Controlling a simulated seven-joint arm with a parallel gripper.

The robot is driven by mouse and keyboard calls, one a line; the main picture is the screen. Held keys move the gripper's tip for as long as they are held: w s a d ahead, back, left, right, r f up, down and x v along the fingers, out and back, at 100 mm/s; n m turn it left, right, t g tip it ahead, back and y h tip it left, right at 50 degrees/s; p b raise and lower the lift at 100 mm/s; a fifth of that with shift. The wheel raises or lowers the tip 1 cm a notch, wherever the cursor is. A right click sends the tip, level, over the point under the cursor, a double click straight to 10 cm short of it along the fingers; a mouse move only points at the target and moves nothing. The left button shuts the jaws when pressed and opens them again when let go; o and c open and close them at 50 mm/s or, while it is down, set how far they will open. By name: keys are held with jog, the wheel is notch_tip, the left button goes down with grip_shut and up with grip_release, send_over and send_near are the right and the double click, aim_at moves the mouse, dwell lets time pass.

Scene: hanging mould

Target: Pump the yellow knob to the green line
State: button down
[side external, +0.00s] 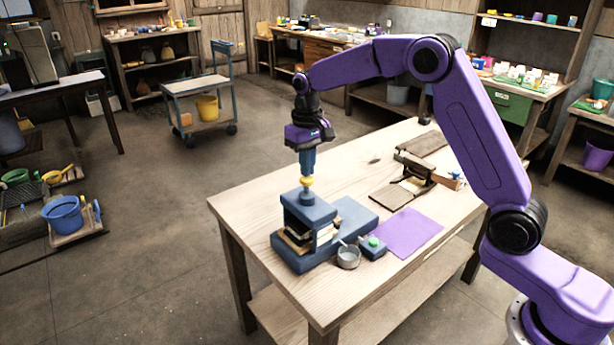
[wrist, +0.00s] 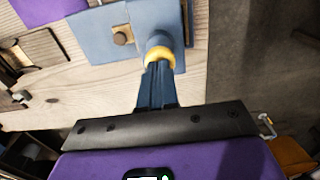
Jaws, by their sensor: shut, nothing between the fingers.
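The yellow knob (side external: 307,182) sits on top of a blue press (side external: 309,207) at the table's near left part. My gripper (side external: 308,173) points straight down with its blue fingers together, right above the knob. Its tips appear to touch the knob's top or sit just over it; I cannot tell which. In the wrist view the yellow knob (wrist: 158,57) shows as a ring at the tips of my shut fingers (wrist: 157,72), over the press's round blue post (wrist: 159,39). I cannot make out a green line in either view.
A small grey cup (side external: 348,257) and a blue box with a green button (side external: 374,243) stand beside the press. A purple sheet (side external: 408,233) lies flat to the right. A wooden frame-like fixture (side external: 408,185) stands farther back. The table's (side external: 250,202) far left is bare.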

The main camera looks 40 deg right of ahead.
jog(key=shift+f, duration=1.35)
jog(key=shift+r, duration=1.2)
jog(key=shift+f, duration=1.1)
jog(key=shift+r, duration=1.1)
jog(key=shift+r, duration=3)
